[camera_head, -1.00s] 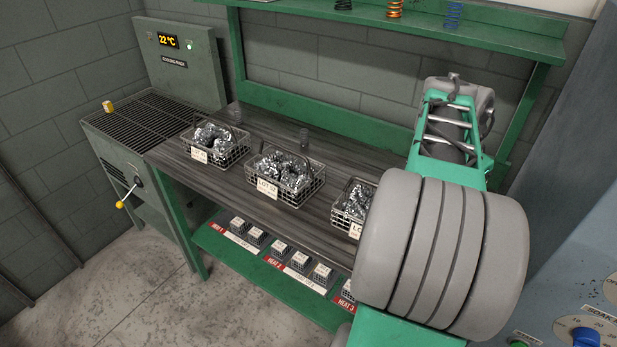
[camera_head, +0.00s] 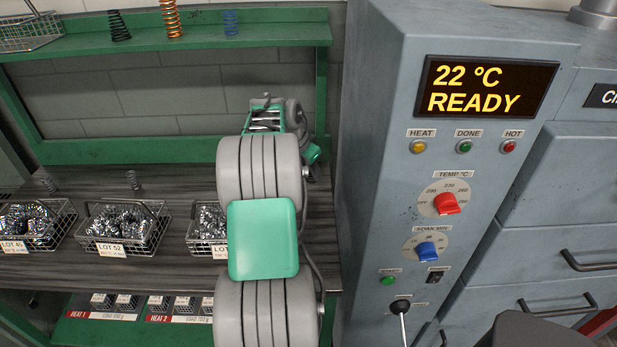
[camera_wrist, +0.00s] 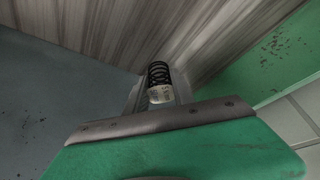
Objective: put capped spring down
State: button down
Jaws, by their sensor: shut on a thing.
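In the wrist view, a small dark coiled spring (camera_wrist: 159,74) with a pale, printed cap or label (camera_wrist: 161,94) at its near end is held in my gripper (camera_wrist: 158,98). My gripper is shut on it. Beyond it lies a grey wood-grained surface, and I cannot tell whether the spring touches it. In the head view, my arm reaches over the right end of the workbench (camera_head: 318,240) and hides the gripper and the held spring.
Wire baskets of springs, one marked lot 52 (camera_head: 124,230), stand on the bench, with thin springs (camera_head: 135,183) behind. A shelf (camera_head: 200,40) holds several coloured springs. The grey control cabinet (camera_head: 385,150), reading 22 °C READY, stands close to the bench's right end.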

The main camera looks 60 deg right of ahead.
aim_at(310, 178)
jog(key=shift+w+d+f, duration=0.2)
jog(key=shift+d+f, duration=0.05)
jog(key=shift+f, duration=1.9)
jog(key=c, duration=1.1)
grip_release()
jog(key=shift+r+p, duration=0.1)
jog(key=shift+p, duration=0.2)
jog(key=shift+w+r, duration=0.1)
jog(key=shift+r, duration=0.25)
jog(key=v, duration=1.1)
jog(key=shift+a+r, duration=0.2)
